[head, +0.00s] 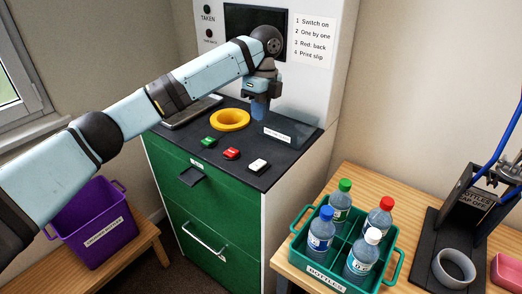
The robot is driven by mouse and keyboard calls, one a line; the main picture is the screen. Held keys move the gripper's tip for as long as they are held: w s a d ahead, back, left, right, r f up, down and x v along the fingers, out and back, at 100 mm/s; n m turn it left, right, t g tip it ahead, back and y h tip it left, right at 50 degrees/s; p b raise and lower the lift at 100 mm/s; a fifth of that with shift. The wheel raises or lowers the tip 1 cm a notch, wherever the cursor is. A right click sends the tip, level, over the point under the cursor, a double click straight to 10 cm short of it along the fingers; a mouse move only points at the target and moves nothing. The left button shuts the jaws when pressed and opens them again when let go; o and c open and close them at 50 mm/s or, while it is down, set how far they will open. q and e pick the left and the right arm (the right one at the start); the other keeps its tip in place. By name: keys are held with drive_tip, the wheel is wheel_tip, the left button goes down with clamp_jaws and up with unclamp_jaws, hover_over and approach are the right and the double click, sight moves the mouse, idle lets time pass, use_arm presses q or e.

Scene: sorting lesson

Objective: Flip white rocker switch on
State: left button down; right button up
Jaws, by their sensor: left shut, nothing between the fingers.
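The white rocker switch (258,165) sits at the front right of the black top of the green cabinet. I cannot tell from its tilt whether it is on or off. A red switch (231,153) and a green switch (209,141) stand in a row to its left. My left gripper (260,115) points down over the back of the black top, behind the white switch and apart from it. It is shut and empty. My right gripper is not in view.
A yellow ring (230,119) lies left of my left gripper, and a small label plate (277,133) is at its right. A teal crate (298,247) with several capped bottles stands on the right table. A purple bin (92,225) stands lower left.

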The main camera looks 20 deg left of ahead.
sight(255, 166)
use_arm(q)
drive_tip(key=f, duration=0.4)
drive_tip(key=s+f, duration=0.1)
drive_tip(key=f, duration=0.3)
drive_tip(key=s+f, duration=0.1)
drive_tip(key=f, duration=0.3)
drive_tip(key=shift+a+f+p, duration=0.1)
drive_tip(key=shift+a+p, duration=0.2)
drive_tip(key=shift+f, duration=0.8)
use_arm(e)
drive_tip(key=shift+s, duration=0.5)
use_arm(q)
drive_tip(key=shift+s+a+f+t+p, duration=0.1)
drive_tip(key=shift+s+f+t+p, duration=0.15)
drive_tip(key=shift+t+p, duration=0.45)
drive_tip(key=shift+s+f, duration=0.1)
drive_tip(key=shift+f, duration=0.1)
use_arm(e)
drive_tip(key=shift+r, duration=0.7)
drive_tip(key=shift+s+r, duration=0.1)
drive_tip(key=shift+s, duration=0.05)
